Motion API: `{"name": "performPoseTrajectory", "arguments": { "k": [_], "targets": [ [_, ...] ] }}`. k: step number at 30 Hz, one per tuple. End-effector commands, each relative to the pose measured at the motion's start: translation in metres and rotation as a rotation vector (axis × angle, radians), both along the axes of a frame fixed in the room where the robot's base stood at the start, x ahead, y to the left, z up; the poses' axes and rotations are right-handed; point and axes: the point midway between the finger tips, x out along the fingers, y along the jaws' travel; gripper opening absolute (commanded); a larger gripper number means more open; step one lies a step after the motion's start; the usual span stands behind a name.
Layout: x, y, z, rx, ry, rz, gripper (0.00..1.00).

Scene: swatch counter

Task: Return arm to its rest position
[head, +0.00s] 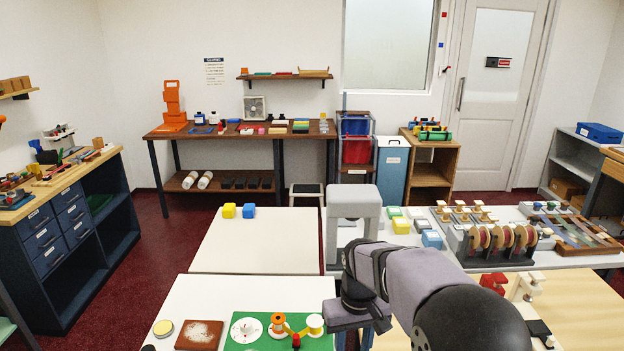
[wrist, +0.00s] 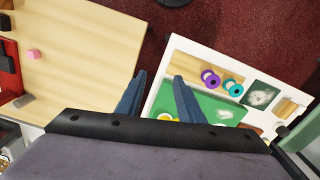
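My arm (head: 425,285) reaches in from the lower right of the head view, over the near tables. Its wrist end points down near the middle, and the fingertips are hidden there. In the wrist view my gripper (wrist: 159,77) has its two blue fingers well apart. Nothing is between them but floor and the edge of a white table. The gripper is above the gap between a wooden-topped table (wrist: 85,45) and the white table (wrist: 208,57), touching nothing visible.
A green mat (head: 258,341) with orange and white spools lies left of my wrist. A grey arch-shaped block (head: 353,202) stands just behind my arm. Ribbon reels (head: 500,238) stand at the right. The white tabletop (head: 255,248) at the middle left is mostly clear.

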Motion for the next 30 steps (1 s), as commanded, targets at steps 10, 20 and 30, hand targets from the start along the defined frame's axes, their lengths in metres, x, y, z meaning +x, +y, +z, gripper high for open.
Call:
{"name": "performPoseTrajectory", "arguments": {
  "k": [10,20,30],
  "targets": [
    [-0.123,-0.048,-0.019,-0.001,0.001,-0.142,0.34],
    [-0.186,-0.061,-0.038,-0.002,0.004,-0.206,0.34],
    [-0.191,-0.062,-0.04,-0.002,0.005,-0.209,0.34]
  ]
}}
